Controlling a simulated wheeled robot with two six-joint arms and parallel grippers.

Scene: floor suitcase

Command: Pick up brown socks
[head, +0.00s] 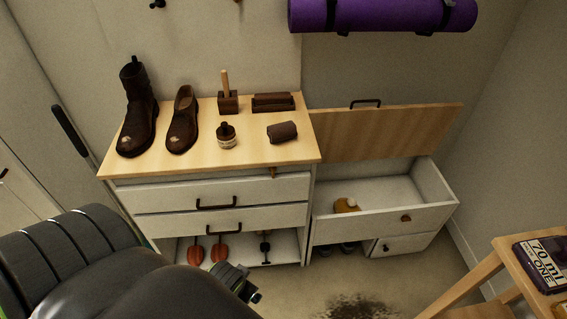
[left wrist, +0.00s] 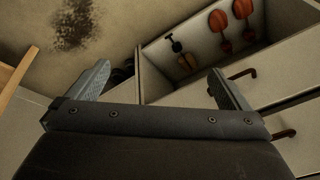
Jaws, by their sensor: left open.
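A small rolled brown bundle (head: 282,132), which looks like the brown socks, lies on the right part of the wooden dresser top (head: 240,156). It does not show in the left wrist view. My left gripper (head: 243,283) is low in front of the dresser, well below the bundle and apart from it. In the left wrist view my left gripper (left wrist: 162,85) is open, with nothing between its fingers. My right gripper is not in view.
A dark boot (head: 138,110), a brown shoe (head: 183,122), a bottle (head: 226,136), a brush in a holder (head: 228,100) and a brown box (head: 272,103) stand near the bundle. An open white bench (head: 385,220) is at right, a wooden stool (head: 505,262) nearer.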

